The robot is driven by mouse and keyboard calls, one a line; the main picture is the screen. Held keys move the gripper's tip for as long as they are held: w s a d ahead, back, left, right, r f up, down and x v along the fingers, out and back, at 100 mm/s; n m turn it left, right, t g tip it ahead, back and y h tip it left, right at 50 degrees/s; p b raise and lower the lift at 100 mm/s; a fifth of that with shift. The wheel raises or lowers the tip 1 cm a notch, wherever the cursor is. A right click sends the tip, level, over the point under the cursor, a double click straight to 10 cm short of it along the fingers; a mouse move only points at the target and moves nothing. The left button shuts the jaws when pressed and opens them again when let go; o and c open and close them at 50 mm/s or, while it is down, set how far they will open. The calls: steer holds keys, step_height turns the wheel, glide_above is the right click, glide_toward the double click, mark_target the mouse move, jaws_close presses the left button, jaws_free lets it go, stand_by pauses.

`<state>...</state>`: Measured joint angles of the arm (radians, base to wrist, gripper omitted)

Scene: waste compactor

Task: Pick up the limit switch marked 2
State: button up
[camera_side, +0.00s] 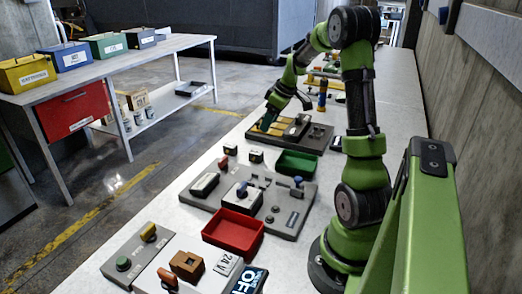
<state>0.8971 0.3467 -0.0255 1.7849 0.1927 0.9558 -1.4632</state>
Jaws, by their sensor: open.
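My gripper (267,122) is at the end of my green arm, over the dark board (318,139) in the middle distance. It is small in the picture, and it looks open with nothing visible between its fingers. I cannot read a 2 on any part, so I cannot tell which is the limit switch marked 2. Two small dark blocks, one at the left (230,150) and one at the right (256,156), stand on the bench nearer the camera than the gripper, apart from it. Their markings are too small to read.
A green tray (297,153) and a red tray (233,221) stand around a grey panel (295,218) with several mounted parts. A button box (124,263) is at the front left. A side table (165,46) with coloured bins stands beyond an open floor gap.

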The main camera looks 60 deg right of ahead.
glide_above(256, 152)
steer(key=s, duration=0.2)
steer(key=f, duration=0.7)
steer(key=shift+d+f, duration=0.25)
steer(key=shift+f, duration=0.05)
steer(key=x, duration=0.5)
steer(key=shift+s+a+f, duration=0.2)
steer(key=shift+s, duration=0.05)
jaws_close()
steer(key=shift+r, duration=0.1)
